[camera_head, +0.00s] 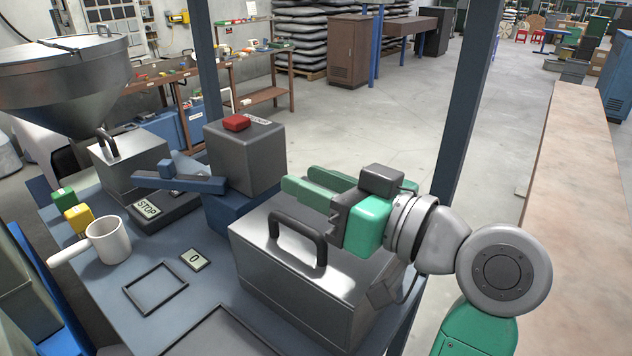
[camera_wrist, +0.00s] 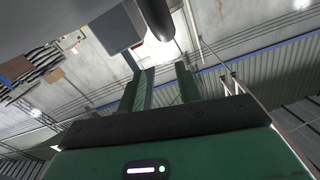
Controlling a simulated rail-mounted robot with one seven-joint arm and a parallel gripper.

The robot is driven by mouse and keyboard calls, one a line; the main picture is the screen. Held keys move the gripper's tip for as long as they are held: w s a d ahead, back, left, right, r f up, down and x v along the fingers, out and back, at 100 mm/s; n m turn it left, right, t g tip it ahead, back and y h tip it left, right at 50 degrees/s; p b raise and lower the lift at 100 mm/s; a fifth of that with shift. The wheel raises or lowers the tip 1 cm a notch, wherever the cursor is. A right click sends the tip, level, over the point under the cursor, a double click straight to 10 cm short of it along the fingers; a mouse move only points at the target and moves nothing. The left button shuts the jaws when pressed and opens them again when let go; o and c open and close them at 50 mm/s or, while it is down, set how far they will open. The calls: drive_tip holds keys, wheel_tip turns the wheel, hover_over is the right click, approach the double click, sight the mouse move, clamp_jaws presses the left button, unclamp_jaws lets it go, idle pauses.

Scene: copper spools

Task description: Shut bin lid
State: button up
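A grey metal bin (camera_head: 290,310) stands at the front right of the blue table. A black arched handle (camera_head: 297,238) rises from its top face. I see no open gap under the lid, but my arm hides the far right part, so I cannot tell if it is fully shut. My gripper (camera_head: 318,188) is green and dark grey, just behind and above the bin, its fingers pointing left. The fingers are apart with nothing between them; the gap also shows in the wrist view (camera_wrist: 158,90). A dark rounded bar at the top of the wrist view may be the handle.
A grey block with a red button (camera_head: 237,122) stands close beyond my fingers. A smaller metal box with a handle (camera_head: 130,160) stands left, near a metal hopper (camera_head: 65,85).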

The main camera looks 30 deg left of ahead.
drive_tip(key=d, duration=0.2)
drive_tip(key=s+d, duration=0.1)
drive_tip(key=d, duration=0.4)
drive_tip(key=shift+s+d+p, duration=0.3)
drive_tip(key=shift+d, duration=0.05)
drive_tip(key=shift+w+a+f+m+t, duration=0.2)
drive_tip(key=shift+w+m+t, duration=0.15)
drive_tip(key=shift+t, duration=0.25)
drive_tip(key=m+t+h, duration=0.1)
drive_tip(key=t, duration=0.1)
drive_tip(key=w+m+t+h, duration=0.1)
drive_tip(key=m+t, duration=0.1)
drive_tip(key=t, duration=0.1)
drive_tip(key=w+m+t+h, duration=0.1)
drive_tip(key=t+h, duration=0.1)
drive_tip(key=shift+d+m+t, duration=0.3)
drive_tip(key=shift+d+m, duration=0.05)
drive_tip(key=d+m+t+h, duration=0.1)
drive_tip(key=r+m+t+h, duration=0.1)
drive_tip(key=t, duration=0.1)
drive_tip(key=shift+s+d+r+t+h, duration=0.2)
drive_tip(key=shift+d+t+h, duration=0.1)
drive_tip(key=shift+d, duration=0.05)
drive_tip(key=s+d+r+m+t+h, duration=0.6)
drive_tip(key=s+d+r+t+h, duration=0.25)
drive_tip(key=s+h, duration=0.3)
wheel_tip(320, 180, up, 30)
drive_tip(key=p, duration=3)
drive_tip(key=shift+a+t+y, duration=0.35)
drive_tip(key=shift+a+y, duration=0.1)
